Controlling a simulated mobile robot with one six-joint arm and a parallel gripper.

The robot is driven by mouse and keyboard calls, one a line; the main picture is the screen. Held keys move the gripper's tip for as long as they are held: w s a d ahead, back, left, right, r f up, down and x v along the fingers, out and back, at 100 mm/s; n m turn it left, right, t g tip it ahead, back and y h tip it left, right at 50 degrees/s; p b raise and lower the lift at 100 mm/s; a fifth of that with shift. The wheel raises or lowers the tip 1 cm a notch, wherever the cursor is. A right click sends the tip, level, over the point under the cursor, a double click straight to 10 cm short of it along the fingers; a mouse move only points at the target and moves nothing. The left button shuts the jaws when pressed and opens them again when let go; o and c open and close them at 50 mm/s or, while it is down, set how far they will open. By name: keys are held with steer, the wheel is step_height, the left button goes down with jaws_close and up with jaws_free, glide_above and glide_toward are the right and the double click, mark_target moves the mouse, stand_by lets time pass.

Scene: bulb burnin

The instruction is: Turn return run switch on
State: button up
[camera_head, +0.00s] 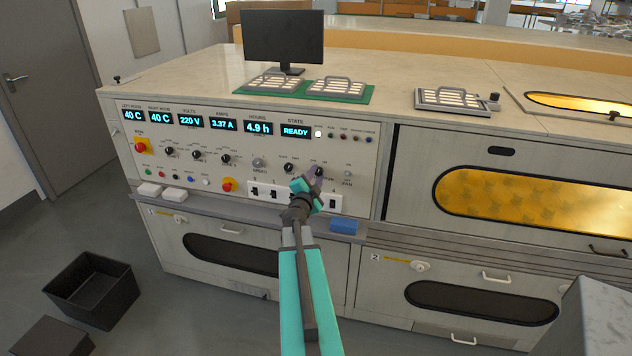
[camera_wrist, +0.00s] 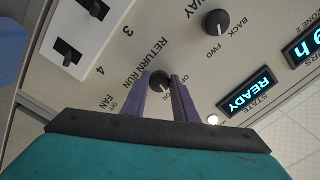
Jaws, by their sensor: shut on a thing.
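The return run switch (camera_wrist: 160,79) is a small black round knob on the pale control panel, with "RETURN RUN", "OFF" and "ON" printed around it. In the wrist view my gripper (camera_wrist: 162,88) has its two purple fingers on either side of the knob, shut on it. The direction of the knob's pointer is hard to tell. In the head view my gripper (camera_head: 315,177) reaches the right part of the panel and partly covers the switch. The state display (camera_head: 296,131) reads READY.
A red emergency button (camera_head: 229,185) is to the left. A blue block (camera_head: 343,226) lies on the ledge under the panel.

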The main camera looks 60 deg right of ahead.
steer(key=shift+m+b, duration=0.7)
steer(key=shift+m, duration=0.8)
steer(key=o, duration=1.1)
steer(key=shift+c, duration=0.2)
steer(key=shift+a, duration=0.15)
steer(key=v, duration=0.8)
steer(key=shift+r+p, duration=0.2)
steer(key=shift+p, duration=0.25)
